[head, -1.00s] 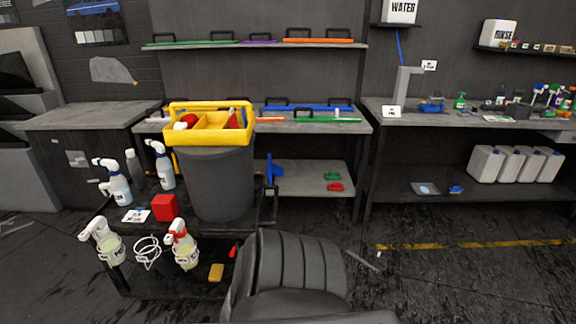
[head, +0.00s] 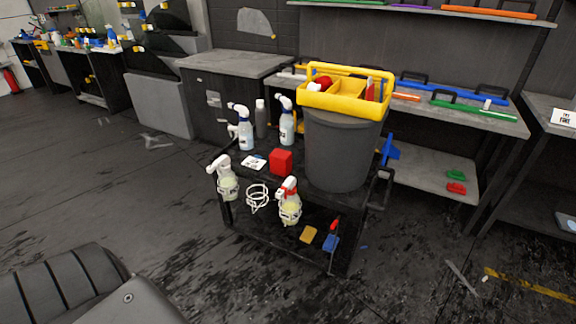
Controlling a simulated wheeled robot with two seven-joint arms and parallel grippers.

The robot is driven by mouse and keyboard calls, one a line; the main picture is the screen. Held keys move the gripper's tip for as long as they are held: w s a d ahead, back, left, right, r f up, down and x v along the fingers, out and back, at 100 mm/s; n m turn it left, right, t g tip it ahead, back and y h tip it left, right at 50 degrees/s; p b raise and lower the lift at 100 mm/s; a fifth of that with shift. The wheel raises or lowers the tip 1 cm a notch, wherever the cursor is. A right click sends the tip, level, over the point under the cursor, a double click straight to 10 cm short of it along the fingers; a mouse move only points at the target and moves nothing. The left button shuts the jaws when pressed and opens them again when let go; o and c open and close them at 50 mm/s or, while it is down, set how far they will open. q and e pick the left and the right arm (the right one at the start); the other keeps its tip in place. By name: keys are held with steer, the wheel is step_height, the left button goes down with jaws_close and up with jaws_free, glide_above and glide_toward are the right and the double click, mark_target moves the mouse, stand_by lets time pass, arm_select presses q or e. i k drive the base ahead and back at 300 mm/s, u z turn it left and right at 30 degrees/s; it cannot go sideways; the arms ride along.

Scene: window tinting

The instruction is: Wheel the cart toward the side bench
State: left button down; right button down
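The black cart (head: 287,252) stands in the middle of the head view. Its top carries a dark grey bin (head: 340,150) with a yellow caddy (head: 345,100) on it, white spray bottles (head: 245,128), a grey bottle (head: 261,118) and a red block (head: 281,161). Two more spray bottles (head: 228,183) sit in side holders beside an empty white ring holder (head: 257,196). A yellow sponge (head: 308,235) and a blue tool (head: 331,243) show low on the cart. A dark handle (head: 380,188) is at its right end. Neither of my grippers shows.
A grey-topped bench (head: 235,64) stands behind the cart at left, and a long workbench (head: 475,122) behind it at right. A black padded seat (head: 75,290) fills the lower left. Open floor (head: 130,205) lies left of the cart; another bench (head: 95,75) is farther left.

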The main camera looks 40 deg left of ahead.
mark_target(337, 163)
steer(key=u, duration=0.75)
steer(key=i, duration=1.65)
